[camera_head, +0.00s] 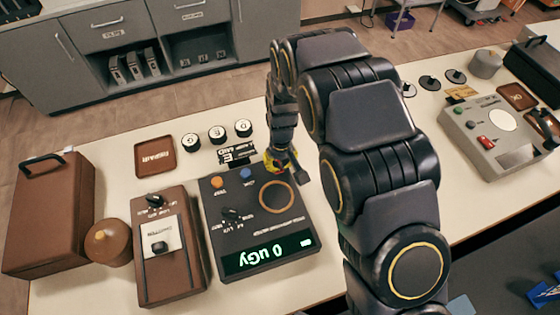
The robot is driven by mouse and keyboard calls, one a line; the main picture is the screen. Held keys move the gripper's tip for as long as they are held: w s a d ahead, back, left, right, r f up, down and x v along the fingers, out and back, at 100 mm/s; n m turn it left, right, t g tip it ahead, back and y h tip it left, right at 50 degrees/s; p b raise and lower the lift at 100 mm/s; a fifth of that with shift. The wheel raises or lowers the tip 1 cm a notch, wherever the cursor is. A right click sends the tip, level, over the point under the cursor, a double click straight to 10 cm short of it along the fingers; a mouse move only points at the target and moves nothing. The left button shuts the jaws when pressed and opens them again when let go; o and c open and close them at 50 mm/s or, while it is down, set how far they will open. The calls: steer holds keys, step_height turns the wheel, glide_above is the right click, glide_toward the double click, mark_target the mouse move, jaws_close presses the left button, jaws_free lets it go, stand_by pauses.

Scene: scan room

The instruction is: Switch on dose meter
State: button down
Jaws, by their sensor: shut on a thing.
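The dose meter (258,225) is a dark grey box on the pale table. Its display (268,257) is lit green and reads "0 uGy", upside down from here. An orange button (217,182) and a blue button (246,173) sit near its far edge. A black knob (232,215) is at its left middle, and a tan-ringed circle (277,197) is at its right. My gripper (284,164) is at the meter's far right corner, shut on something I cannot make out. Yellow and red show at its tip; I cannot tell whether it touches the meter.
A brown control box (168,270) stands close left of the meter. Beyond it are a brown tray (155,156), several black-and-white round pieces (217,134) and a black lettered plate (234,157). A brown case (48,225) is far left. A grey device (485,135) stands right of my arm.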

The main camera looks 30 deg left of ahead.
steer(key=shift+f, duration=0.15)
steer(key=shift+w+a+r, duration=0.25)
steer(key=shift+w+a, duration=0.35)
step_height(320, 180, up, 14)
steer(key=w+a, duration=0.1)
steer(key=shift+w+a, duration=0.15)
stand_by(0.4)
